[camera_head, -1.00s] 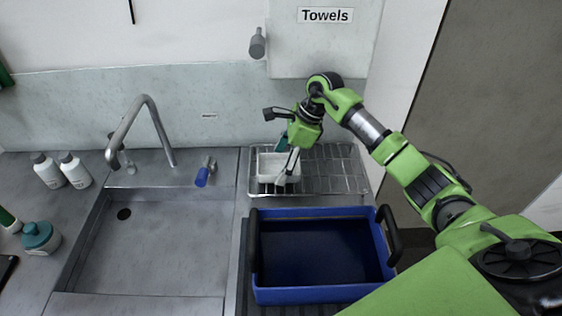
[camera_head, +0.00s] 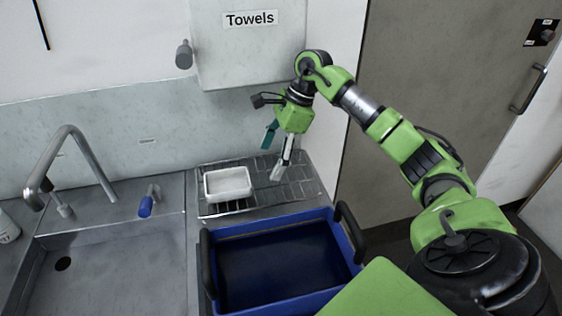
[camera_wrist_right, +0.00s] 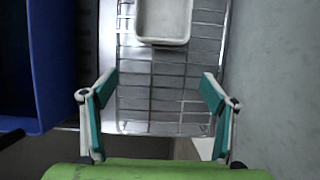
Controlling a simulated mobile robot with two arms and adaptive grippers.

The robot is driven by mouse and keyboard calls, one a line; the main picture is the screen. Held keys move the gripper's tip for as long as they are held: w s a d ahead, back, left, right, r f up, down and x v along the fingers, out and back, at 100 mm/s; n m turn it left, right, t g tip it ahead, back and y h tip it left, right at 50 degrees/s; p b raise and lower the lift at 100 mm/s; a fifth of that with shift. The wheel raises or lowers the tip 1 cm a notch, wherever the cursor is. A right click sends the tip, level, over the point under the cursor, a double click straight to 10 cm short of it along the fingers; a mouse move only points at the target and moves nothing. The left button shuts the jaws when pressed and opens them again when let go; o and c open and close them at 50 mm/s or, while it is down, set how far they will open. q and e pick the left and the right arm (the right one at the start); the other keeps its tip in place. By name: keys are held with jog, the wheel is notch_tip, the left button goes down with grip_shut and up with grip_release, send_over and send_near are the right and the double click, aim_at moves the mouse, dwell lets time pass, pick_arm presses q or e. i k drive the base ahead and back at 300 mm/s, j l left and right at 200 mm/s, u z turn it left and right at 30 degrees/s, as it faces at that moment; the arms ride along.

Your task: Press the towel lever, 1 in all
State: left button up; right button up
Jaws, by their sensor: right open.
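The towel dispenser (camera_head: 248,55) is a pale box on the wall with a "Towels" label. Its lever (camera_head: 184,55), a grey knob, sticks out at the dispenser's left side. My right gripper (camera_head: 276,156) is open and empty, pointing down over the wire rack, below and to the right of the lever and apart from it. In the right wrist view its two teal-padded fingers (camera_wrist_right: 155,108) are spread wide above the rack, with nothing between them but the wires below. My left gripper is not in view.
A white tray (camera_head: 229,184) stands on the wire rack (camera_head: 290,190), left of my right gripper. A blue crate (camera_head: 335,225) with dark handles is in front. A sink (camera_head: 110,270) with a tap (camera_head: 85,150) and a blue-handled valve (camera_head: 146,206) lies left. A grey door (camera_head: 440,110) is at right.

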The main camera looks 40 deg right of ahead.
aim_at(184, 56)
jog(key=k+l, duration=0.25)
jog(key=k, duration=0.2)
jog(key=k+l, duration=0.25)
jog(key=k, duration=0.25)
